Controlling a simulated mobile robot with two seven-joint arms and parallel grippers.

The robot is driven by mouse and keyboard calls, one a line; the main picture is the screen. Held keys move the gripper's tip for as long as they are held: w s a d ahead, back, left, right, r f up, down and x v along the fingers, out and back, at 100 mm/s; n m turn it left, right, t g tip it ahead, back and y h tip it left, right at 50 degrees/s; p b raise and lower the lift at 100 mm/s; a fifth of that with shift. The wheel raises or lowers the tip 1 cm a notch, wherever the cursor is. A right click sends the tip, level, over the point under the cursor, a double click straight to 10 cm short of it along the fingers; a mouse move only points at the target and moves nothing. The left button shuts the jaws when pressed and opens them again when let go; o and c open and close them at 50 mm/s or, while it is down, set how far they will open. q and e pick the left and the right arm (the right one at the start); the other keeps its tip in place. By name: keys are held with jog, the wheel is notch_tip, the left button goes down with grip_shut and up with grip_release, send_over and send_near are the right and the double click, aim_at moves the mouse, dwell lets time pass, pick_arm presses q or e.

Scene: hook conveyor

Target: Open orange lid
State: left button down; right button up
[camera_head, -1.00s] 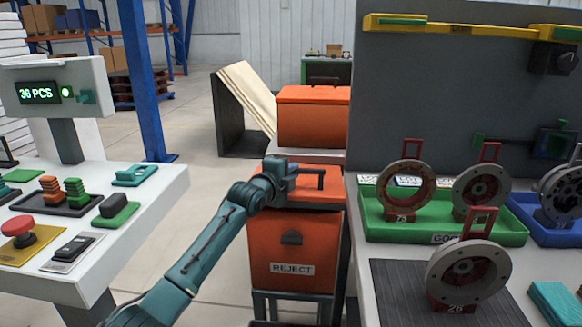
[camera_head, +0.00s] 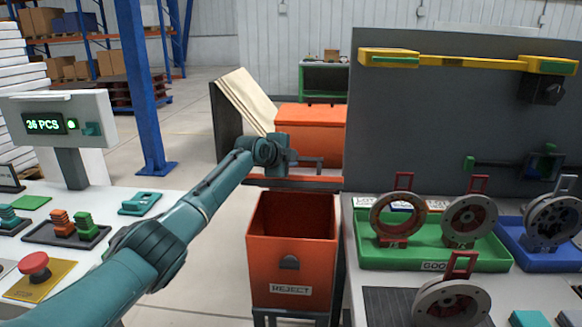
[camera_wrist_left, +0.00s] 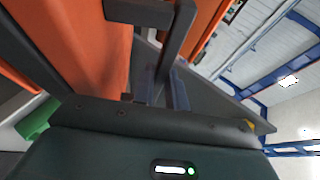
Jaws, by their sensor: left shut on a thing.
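The orange REJECT bin (camera_head: 290,250) stands between the two benches, and its dark inside shows from above. Its orange lid (camera_head: 318,179) is raised off the opening at the back and is seen almost edge-on as a thin strip. My left gripper (camera_head: 297,162) is at the lid's dark bar handle (camera_head: 313,162), shut on it. In the left wrist view the orange lid (camera_wrist_left: 88,40) fills the left side, and the handle (camera_wrist_left: 178,40) runs down between the fingers (camera_wrist_left: 160,95). The fingertips are partly hidden there. My right gripper is not in view.
Another closed orange bin (camera_head: 312,120) stands behind. The right bench holds a green tray (camera_head: 430,250) and a blue tray (camera_head: 540,258) with round metal parts. The left bench has a red button (camera_head: 34,264) and a display (camera_head: 55,122). Floor is clear left of the bin.

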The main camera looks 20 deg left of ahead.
pick_arm(q)
jog(key=shift+w+r, duration=0.15)
jog(key=shift+r, duration=0.15)
jog(key=c, duration=1.4)
grip_release()
jog(key=shift+c, duration=0.2)
jog(key=shift+f, duration=0.1)
jog(key=v, duration=1.3)
